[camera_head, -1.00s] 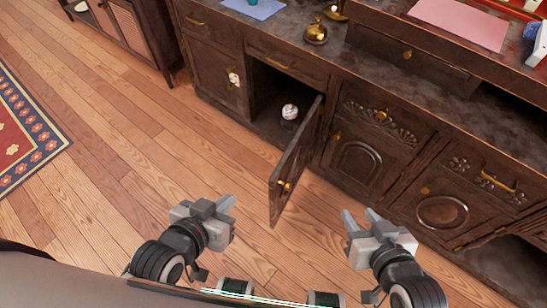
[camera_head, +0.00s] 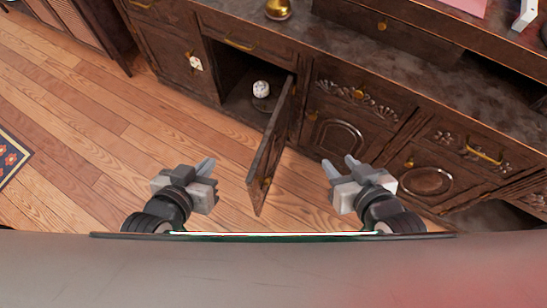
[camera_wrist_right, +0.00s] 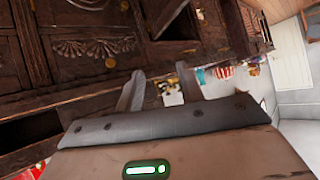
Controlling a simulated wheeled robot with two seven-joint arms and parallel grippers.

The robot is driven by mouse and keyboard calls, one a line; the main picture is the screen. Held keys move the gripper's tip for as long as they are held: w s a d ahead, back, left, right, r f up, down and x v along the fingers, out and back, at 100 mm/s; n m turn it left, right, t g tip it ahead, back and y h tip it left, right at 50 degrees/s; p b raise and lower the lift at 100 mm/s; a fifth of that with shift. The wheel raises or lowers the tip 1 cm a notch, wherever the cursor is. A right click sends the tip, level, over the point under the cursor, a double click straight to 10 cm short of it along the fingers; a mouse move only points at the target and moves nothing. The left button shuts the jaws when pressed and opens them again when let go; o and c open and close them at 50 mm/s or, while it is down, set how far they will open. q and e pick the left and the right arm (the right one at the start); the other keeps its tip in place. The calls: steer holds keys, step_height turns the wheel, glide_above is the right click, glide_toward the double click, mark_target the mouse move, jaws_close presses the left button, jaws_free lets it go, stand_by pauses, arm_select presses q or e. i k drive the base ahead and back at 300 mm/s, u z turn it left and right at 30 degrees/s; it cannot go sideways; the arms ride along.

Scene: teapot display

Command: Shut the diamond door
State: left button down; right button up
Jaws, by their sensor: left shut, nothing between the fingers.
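A dark wooden cabinet door (camera_head: 270,150) stands wide open into the room in the head view, with a brass knob (camera_head: 266,182) low near its free edge. I cannot make out a diamond pattern on it. Its compartment (camera_head: 238,88) is open behind it. My left gripper (camera_head: 207,166) is shut and empty, left of the door and apart from it. My right gripper (camera_head: 339,165) is open and empty, right of the door and apart from it. The right gripper's spread fingers also show in the right wrist view (camera_wrist_right: 160,92), with nothing between them.
A white patterned round object (camera_head: 261,89) sits inside the open compartment. Closed carved doors (camera_head: 338,137) lie to the right, and a closed door (camera_head: 180,62) to the left. A brass pot (camera_head: 278,9) stands on the counter. Wooden floor (camera_head: 100,120) is clear at left.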

mark_target(259, 179)
steer(key=z, duration=0.5)
steer(key=k, duration=1.2)
steer(key=u, duration=0.65)
